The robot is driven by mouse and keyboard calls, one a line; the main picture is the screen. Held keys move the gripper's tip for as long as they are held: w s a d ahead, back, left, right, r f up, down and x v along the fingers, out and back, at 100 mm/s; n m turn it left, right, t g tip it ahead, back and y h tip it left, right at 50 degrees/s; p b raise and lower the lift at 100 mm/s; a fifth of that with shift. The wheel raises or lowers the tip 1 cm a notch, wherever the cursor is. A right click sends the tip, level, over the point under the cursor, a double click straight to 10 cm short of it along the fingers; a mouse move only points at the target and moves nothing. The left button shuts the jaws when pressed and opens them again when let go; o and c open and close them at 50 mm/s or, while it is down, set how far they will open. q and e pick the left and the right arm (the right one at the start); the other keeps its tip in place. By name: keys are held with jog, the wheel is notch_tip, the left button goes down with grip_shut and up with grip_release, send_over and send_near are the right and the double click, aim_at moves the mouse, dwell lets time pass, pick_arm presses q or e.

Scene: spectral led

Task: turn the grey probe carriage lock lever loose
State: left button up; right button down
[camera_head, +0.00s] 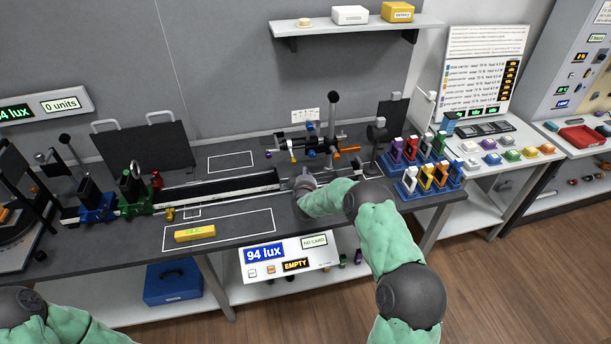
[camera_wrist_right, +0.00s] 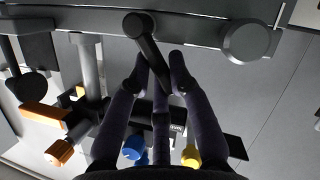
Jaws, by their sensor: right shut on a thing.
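In the right wrist view a dark grey lever (camera_wrist_right: 152,50) with a rounded end slants down from a grey bar. The fingers of my right gripper (camera_wrist_right: 160,66) stand on both sides of it and are shut on it. In the head view my right gripper (camera_head: 304,186) is at the right part of the long rail (camera_head: 225,188), and the lever is hidden there by the gripper and wrist. The probe carriage post (camera_head: 332,115) with coloured knobs stands just behind. Only part of my left arm shows at the bottom left; its gripper is out of view.
An orange knob (camera_wrist_right: 60,152), a blue knob (camera_wrist_right: 135,148) and a yellow knob (camera_wrist_right: 190,155) are close behind my fingers. A rack of coloured carriers (camera_head: 432,180) stands right of my arm. A yellow block (camera_head: 194,232) lies in a front outline.

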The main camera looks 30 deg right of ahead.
jog(key=c, duration=1.1)
grip_release()
jog(key=shift+a, duration=0.1)
jog(key=v, duration=1.2)
